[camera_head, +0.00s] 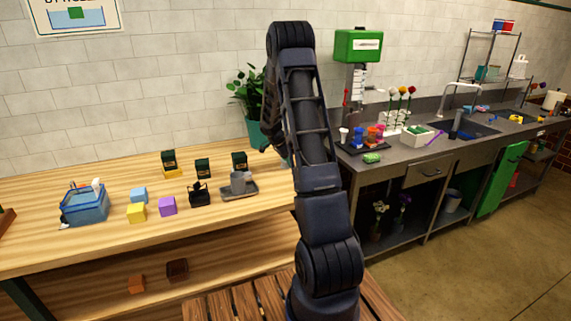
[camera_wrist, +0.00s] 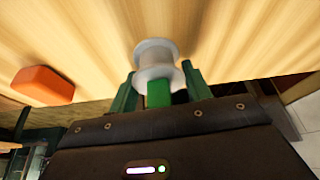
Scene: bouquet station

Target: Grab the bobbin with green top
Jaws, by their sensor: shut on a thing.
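In the wrist view, a white bobbin (camera_wrist: 155,53) with flanged ends and a green part sits between the green fingers of my gripper (camera_wrist: 159,82). The fingers are shut on it, one on each side of its green part. The white end points away from the gripper, toward a pale wooden surface; I cannot tell whether it touches that surface. In the head view my arm fills the middle, and neither the gripper nor the bobbin can be made out.
An orange block (camera_wrist: 42,84) lies left of the bobbin in the wrist view. In the head view, the wooden table (camera_head: 60,255) holds a blue basket (camera_head: 84,206), coloured cubes and small dark boxes. A dark counter (camera_head: 400,160) with flowers and a sink stands right.

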